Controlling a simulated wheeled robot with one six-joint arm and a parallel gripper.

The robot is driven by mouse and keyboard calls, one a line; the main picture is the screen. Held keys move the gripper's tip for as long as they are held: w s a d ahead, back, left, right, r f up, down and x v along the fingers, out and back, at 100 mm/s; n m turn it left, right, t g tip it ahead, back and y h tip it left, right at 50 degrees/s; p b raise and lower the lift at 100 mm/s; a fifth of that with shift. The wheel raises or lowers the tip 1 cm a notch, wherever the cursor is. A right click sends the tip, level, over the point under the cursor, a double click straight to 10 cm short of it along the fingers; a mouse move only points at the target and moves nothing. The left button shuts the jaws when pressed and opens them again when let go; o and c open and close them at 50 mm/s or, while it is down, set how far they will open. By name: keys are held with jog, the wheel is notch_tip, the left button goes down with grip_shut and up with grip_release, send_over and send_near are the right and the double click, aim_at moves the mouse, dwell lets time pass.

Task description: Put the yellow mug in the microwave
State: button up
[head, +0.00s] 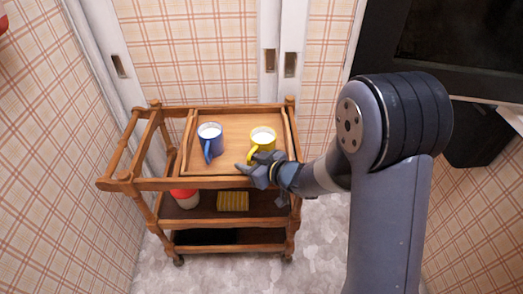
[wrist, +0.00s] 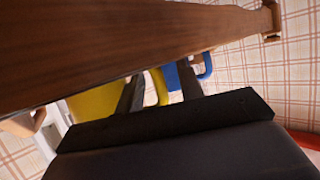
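The yellow mug (head: 262,139), with white contents, stands upright on the wooden cart's top tray (head: 237,115), right of the blue mug. Its handle points toward the front left. My gripper (head: 252,167) is at the tray's front edge, just in front of this mug. In the wrist view, the two dark fingers (wrist: 160,92) are apart, and the yellow mug (wrist: 92,106) shows beside them with its handle in the gap. I see no grip on it. A large black appliance (head: 455,42) at the upper right may be the microwave; only part of it shows.
The blue mug (head: 210,138), also with white contents, stands close to the left of the yellow one; it also shows in the wrist view (wrist: 182,76). Wooden rails edge the cart. A red-and-white container (head: 185,198) and a yellow item (head: 233,201) sit on the middle shelf.

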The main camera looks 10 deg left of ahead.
grip_shut()
dwell(0.3)
dwell(0.4)
